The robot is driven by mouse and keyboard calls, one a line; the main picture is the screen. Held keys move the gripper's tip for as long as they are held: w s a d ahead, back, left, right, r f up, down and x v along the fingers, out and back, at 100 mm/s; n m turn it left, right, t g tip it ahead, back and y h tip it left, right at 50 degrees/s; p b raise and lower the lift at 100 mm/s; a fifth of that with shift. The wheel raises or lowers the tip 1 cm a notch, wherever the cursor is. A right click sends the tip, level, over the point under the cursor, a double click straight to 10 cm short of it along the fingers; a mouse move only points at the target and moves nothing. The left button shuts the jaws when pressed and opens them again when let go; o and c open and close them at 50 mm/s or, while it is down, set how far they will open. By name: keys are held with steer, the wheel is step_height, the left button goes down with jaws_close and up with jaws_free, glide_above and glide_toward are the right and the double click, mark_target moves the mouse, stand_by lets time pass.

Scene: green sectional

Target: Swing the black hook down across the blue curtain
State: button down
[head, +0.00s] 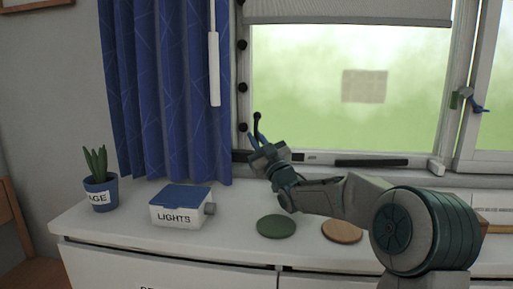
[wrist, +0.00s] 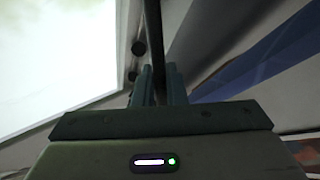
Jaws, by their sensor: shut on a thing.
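The black hook (head: 257,121) is a thin dark rod with a rounded top, at the left side of the window frame. It points upward, just right of the blue curtain (head: 165,95), which hangs in folds. My gripper (head: 259,143) is shut on the hook's lower part. In the wrist view the rod (wrist: 153,40) runs up from between my fingertips (wrist: 158,84). Blue cloth (wrist: 255,72) shows at the right there. My fingers hide the gripped part of the hook.
A white wand (head: 214,70) hangs before the curtain's right edge. Black knobs (head: 242,87) line the frame beside it. Below, the white counter (head: 120,232) holds a potted plant (head: 100,190), a LIGHTS box (head: 180,207), a green disc (head: 276,227) and a tan disc (head: 342,230).

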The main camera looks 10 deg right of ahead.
steer(key=shift+s+f, duration=0.1)
stand_by(0.3)
steer(key=c, duration=1.6)
jaws_free()
